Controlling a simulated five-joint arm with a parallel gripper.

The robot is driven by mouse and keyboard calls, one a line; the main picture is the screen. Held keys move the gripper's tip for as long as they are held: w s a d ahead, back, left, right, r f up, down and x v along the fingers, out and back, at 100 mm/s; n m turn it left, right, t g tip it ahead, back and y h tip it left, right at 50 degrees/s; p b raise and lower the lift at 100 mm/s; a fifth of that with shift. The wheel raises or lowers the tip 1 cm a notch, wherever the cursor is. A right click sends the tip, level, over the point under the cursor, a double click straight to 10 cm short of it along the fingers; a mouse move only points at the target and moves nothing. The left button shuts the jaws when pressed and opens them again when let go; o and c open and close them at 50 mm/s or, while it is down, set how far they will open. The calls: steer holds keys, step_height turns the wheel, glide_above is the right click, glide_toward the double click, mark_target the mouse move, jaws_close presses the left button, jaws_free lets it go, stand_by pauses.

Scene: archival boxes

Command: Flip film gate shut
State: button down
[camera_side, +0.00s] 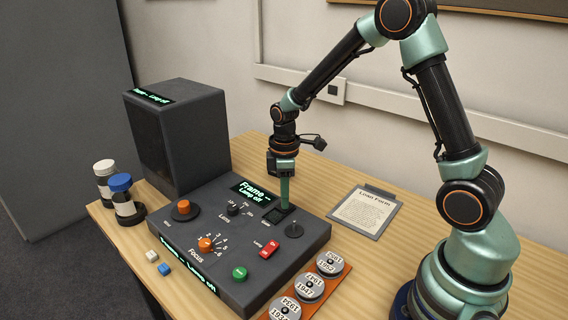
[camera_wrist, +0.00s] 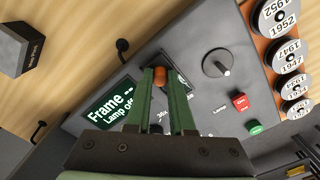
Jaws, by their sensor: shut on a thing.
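The dark grey film viewer console (camera_side: 193,255) lies on the wooden table. Its film gate (camera_side: 279,215) is a small dark piece on the console's far part, right of the "Frame -- Lamp off" display (camera_side: 255,192). My gripper (camera_side: 284,205) points straight down onto the gate. In the wrist view my gripper's green fingers (camera_wrist: 161,80) are shut on a small orange knob (camera_wrist: 159,76), which appears to be the gate's handle. The fingers hide much of the gate, so its exact tilt cannot be told.
The console carries an orange focus knob (camera_side: 205,244), red lamp switch (camera_side: 268,248), green button (camera_side: 240,272) and dark crank (camera_side: 294,230). Film cans (camera_side: 310,287) sit at the right front, a loan form (camera_side: 363,212) behind them. A dark monitor box (camera_side: 178,135) and two bottles (camera_side: 122,195) stand left.

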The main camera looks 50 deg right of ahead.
steer(key=shift+a, duration=2.3)
steer(key=c, duration=0.8)
jaws_free()
steer(key=shift+o, duration=0.2)
step_height(320, 180, up, 12)
steer(key=shift+r, duration=0.15)
